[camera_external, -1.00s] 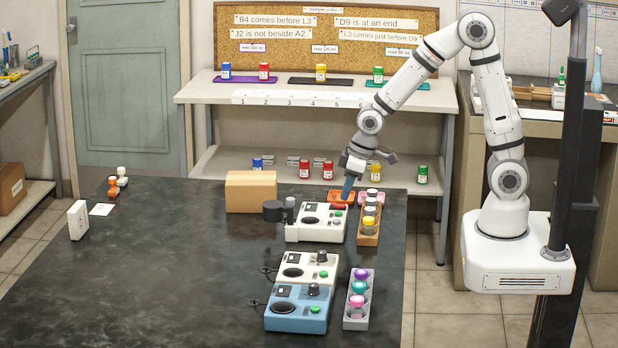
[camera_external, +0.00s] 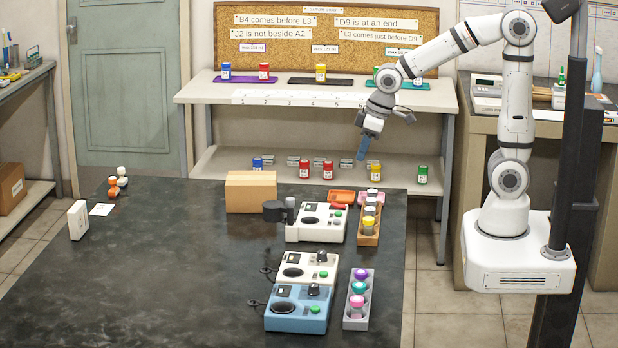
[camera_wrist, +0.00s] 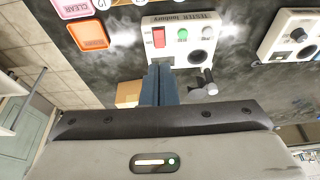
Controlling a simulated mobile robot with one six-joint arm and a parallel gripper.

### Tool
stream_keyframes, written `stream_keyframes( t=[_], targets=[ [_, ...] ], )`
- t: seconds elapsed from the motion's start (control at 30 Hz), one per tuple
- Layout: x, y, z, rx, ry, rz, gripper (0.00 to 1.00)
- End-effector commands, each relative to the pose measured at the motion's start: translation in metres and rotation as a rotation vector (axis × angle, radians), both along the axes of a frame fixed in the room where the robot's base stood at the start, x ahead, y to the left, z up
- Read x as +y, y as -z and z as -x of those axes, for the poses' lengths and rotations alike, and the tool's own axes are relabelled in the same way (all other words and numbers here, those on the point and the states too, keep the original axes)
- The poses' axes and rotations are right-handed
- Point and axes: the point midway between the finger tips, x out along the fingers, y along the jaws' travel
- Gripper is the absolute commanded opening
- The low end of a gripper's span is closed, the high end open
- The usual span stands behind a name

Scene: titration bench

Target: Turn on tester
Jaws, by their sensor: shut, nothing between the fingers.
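The white tester (camera_external: 303,234), with a black round well and a green button, stands at the table's far right. In the wrist view its label reads TESTER (camera_wrist: 180,19); a red rocker switch (camera_wrist: 158,38) and green button (camera_wrist: 182,34) show on its face. The red switch also shows in the external view (camera_external: 338,206). I cannot tell which way the switch is set. My gripper (camera_external: 361,154) is shut and empty, pointing down well above and beyond the tester. In the wrist view its blue fingers (camera_wrist: 158,72) are together, apart from the switch.
A white device (camera_external: 318,262) and a blue device (camera_external: 300,316) stand nearer. A wooden rack (camera_external: 369,239) and an orange tray (camera_external: 341,195) are close to the tester; a grey rack (camera_external: 354,323) is nearer. A cardboard box (camera_external: 250,191) stands left.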

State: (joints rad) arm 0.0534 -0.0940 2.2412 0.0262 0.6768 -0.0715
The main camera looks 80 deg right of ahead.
Motion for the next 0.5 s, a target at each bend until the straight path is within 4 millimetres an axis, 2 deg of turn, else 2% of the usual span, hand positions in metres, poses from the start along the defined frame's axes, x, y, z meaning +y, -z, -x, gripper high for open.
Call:
stream_keyframes(
  t=[0.2,0.5],
  targets=[
    [-0.0003,-0.0010,-0.0077,-0.063,0.001,0.000,0.00],
    [-0.0002,-0.0006,-0.0090,-0.064,0.000,0.000,0.00]
  ],
)
